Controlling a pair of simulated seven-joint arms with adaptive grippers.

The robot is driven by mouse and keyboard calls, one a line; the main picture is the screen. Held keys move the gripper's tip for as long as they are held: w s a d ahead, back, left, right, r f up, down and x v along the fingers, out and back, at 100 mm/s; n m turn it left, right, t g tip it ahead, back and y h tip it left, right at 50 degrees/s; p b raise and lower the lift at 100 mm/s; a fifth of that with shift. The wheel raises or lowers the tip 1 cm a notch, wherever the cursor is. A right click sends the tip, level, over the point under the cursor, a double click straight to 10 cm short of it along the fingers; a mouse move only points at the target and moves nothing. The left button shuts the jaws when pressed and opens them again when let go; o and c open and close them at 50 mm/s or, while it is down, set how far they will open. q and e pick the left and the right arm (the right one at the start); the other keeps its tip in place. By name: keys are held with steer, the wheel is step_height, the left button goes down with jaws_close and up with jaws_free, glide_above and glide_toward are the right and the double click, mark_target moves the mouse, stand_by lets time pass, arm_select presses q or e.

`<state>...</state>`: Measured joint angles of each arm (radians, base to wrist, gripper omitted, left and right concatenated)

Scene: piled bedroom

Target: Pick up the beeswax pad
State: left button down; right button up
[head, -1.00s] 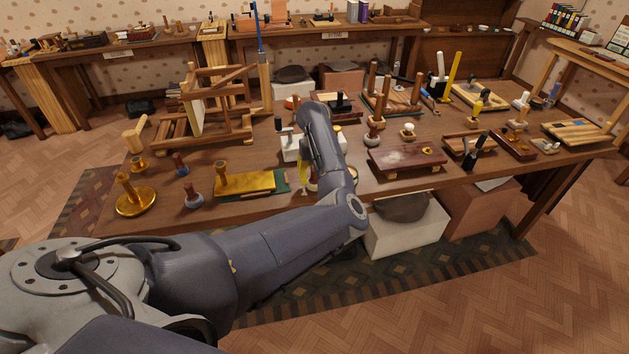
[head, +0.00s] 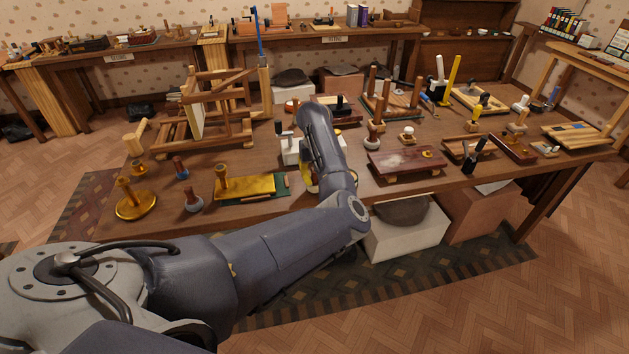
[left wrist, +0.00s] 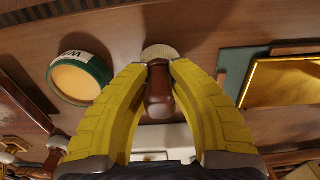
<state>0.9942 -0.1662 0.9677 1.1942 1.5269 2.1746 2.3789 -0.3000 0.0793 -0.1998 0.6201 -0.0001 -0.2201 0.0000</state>
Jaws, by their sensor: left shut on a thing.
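My left gripper (left wrist: 158,68) is shut on the dark brown turned handle of a small tool. This tool (left wrist: 158,98) has a pale, ridged round base (left wrist: 160,50) against the brown tabletop, and I take it for the beeswax pad. It appears low on the table, with no clear gap under it. In the head view my left gripper (head: 311,184) is at the table's front edge, mostly behind my own forearm, and the held tool is hidden there. My right gripper is not in view.
In the left wrist view a green round tin (left wrist: 104,72) with an amber filling stands left of the held tool. A gold plate on a green board (left wrist: 224,62) lies right. A white block (head: 292,150) stands behind the gripper; a dark red board (head: 400,165) lies right.

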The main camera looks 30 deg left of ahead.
arm_select(q)
step_height(320, 180, up, 19)
stand_by(0.5)
steer(key=shift+r, duration=0.1)
steer(key=c, duration=1.9)
jaws_free()
jaws_close()
